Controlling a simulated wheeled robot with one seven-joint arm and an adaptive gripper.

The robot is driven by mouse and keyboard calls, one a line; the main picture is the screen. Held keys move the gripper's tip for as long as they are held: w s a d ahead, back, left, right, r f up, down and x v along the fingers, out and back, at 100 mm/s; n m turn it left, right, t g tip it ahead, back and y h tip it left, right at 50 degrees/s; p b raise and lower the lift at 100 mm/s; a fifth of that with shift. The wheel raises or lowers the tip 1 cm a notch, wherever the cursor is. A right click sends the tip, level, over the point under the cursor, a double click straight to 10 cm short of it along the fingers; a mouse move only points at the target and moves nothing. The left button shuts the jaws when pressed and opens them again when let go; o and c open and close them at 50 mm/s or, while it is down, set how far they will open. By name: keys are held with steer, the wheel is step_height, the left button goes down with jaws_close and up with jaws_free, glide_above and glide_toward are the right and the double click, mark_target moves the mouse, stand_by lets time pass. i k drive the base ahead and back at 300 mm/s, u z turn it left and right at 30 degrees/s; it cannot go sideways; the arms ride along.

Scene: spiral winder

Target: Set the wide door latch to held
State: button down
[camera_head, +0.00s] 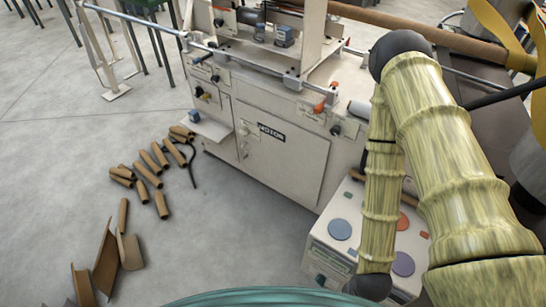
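The winder machine (340,150) is a cream cabinet at top centre. On its front is a wide, flat door (283,165) that looks closed, with a dark nameplate (271,132) near its top. A small dark knob (335,130) sits at the upper right of the door, and small fittings (243,128) sit along its left edge. I cannot tell which of these is the latch or how it is set. My arm, in mottled yellow-green sleeves, folds down across the right side and hides part of the machine. My gripper is not visible.
A control box (330,240) with coloured round buttons stands low at centre right, partly behind my arm. Several cardboard tubes (150,170) and bent brown pieces (105,258) lie on the floor at left.

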mark_target(245, 132)
steer(key=u, duration=1.65)
steer(key=i, duration=0.65)
steer(key=z, duration=0.55)
